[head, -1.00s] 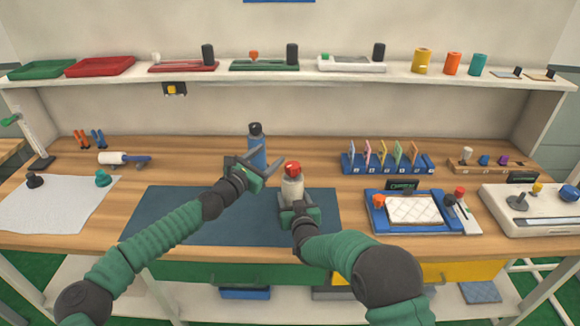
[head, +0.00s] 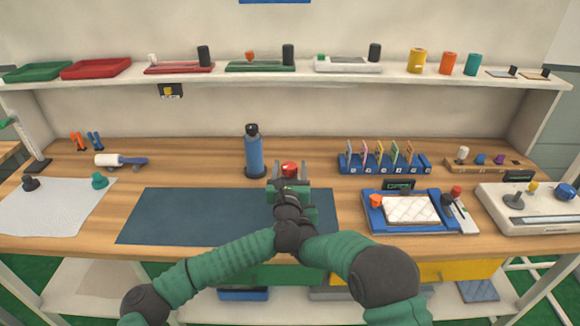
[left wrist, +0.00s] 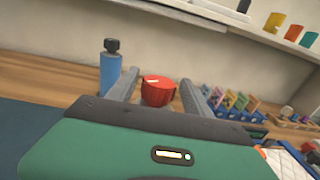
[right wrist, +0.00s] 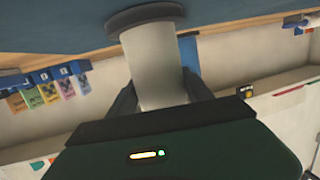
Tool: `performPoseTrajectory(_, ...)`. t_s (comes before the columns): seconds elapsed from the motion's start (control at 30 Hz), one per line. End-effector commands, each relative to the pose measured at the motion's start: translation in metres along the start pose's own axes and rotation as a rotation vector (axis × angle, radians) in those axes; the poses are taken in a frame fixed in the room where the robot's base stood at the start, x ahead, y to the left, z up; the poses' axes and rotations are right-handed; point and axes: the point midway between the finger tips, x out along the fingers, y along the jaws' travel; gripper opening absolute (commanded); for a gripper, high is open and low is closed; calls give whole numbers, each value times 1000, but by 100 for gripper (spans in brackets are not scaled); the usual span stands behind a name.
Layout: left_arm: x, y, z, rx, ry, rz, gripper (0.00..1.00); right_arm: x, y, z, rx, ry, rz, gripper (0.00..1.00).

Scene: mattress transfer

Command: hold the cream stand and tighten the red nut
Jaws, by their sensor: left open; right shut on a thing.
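The red nut (head: 289,168) sits at the top of the cream stand over the mat's right part. In the left wrist view the nut (left wrist: 157,91) is between the two fingers of my left gripper (left wrist: 160,90), which is open with a gap on each side. The left gripper (head: 290,178) hides most of the stand in the head view. My right gripper (right wrist: 160,100) is shut on the cream stand (right wrist: 158,70), seen upside down in the right wrist view with its dark round base against the blue mat.
A blue bottle (head: 254,155) stands behind and left of the nut. A blue rack with colored cards (head: 385,166) and a blue tray with a white pad (head: 370,215) are to the right. The blue mat (head: 190,215) is bare on the left.

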Motion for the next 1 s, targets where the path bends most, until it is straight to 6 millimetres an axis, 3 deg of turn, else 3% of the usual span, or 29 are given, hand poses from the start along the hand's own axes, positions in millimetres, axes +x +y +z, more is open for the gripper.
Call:
performPoseTrajectory(0.33, 9, 0, 0, 1, -1, -1, 58, 0, 0, -4, 0, 7, 0, 0)
performPoseTrajectory(0.77, 9, 0, 0, 1, -1, -1, 1, 0, 0, -4, 0, 7, 0, 0)
performPoseTrajectory(1.0, 9, 1, 1, 1, -1, -11, 0, 0, 0, -4, 0, 8, 0, 0)
